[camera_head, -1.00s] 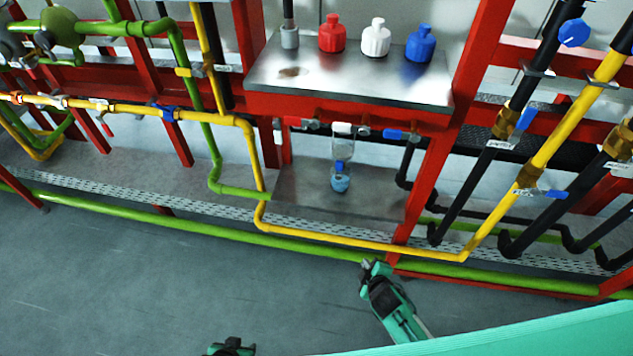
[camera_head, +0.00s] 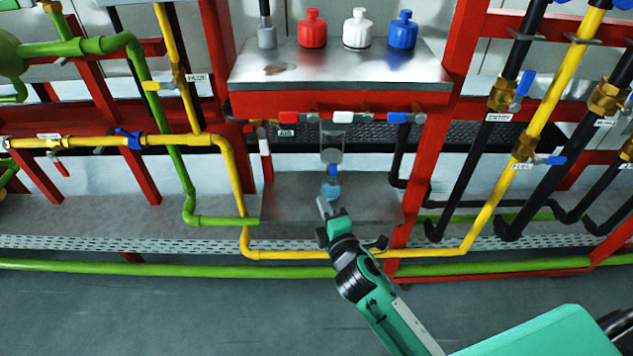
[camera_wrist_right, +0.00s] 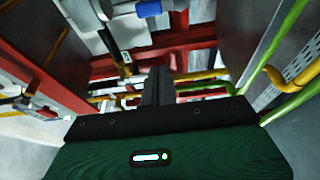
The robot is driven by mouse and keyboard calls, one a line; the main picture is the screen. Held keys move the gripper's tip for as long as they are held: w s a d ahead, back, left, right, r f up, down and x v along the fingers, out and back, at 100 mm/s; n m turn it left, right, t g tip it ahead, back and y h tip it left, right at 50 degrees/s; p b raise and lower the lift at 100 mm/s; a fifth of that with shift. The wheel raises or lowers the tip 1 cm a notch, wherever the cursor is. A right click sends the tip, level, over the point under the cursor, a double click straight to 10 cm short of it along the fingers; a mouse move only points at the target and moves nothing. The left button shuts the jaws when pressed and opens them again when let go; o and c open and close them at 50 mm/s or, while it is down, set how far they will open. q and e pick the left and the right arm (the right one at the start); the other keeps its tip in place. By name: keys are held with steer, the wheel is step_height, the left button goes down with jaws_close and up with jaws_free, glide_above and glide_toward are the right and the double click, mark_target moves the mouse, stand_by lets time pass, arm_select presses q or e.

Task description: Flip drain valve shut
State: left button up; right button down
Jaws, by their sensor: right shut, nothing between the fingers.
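Below the metal shelf hangs a clear glass vessel (camera_head: 331,137). A small valve with a blue handle (camera_head: 332,170) sits under it, above a light-blue round part (camera_head: 330,190) at the lower metal plate. No drain label can be read. My right gripper (camera_head: 322,206) is shut and empty, just below and slightly left of the light-blue part, pointing up toward it; contact cannot be told. In the right wrist view its dark fingers (camera_wrist_right: 156,86) are together, with a blue part (camera_wrist_right: 149,8) beyond them at the top. My left gripper is out of view.
Red (camera_head: 297,117), white (camera_head: 343,117) and blue (camera_head: 399,117) valve handles line the shelf's front. Red, white and blue bottles stand on the shelf (camera_head: 260,72). Red posts, a yellow pipe (camera_head: 300,254) and a green pipe (camera_head: 190,267) surround the lower plate (camera_head: 380,205).

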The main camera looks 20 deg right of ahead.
mark_target(333, 175)
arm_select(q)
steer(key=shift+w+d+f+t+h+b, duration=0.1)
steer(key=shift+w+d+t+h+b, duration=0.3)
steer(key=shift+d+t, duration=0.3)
arm_select(e)
steer(key=w+d, duration=0.3)
steer(key=w, duration=0.6)
steer(key=shift+d, duration=0.15)
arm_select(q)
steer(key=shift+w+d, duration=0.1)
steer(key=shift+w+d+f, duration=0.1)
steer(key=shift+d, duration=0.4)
arm_select(e)
steer(key=shift+s+d+m, duration=0.1)
steer(key=shift+d+m, duration=0.05)
steer(key=shift+m, duration=0.25)
arm_select(q)
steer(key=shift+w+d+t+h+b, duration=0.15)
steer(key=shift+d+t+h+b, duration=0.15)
steer(key=shift+b, duration=0.15)
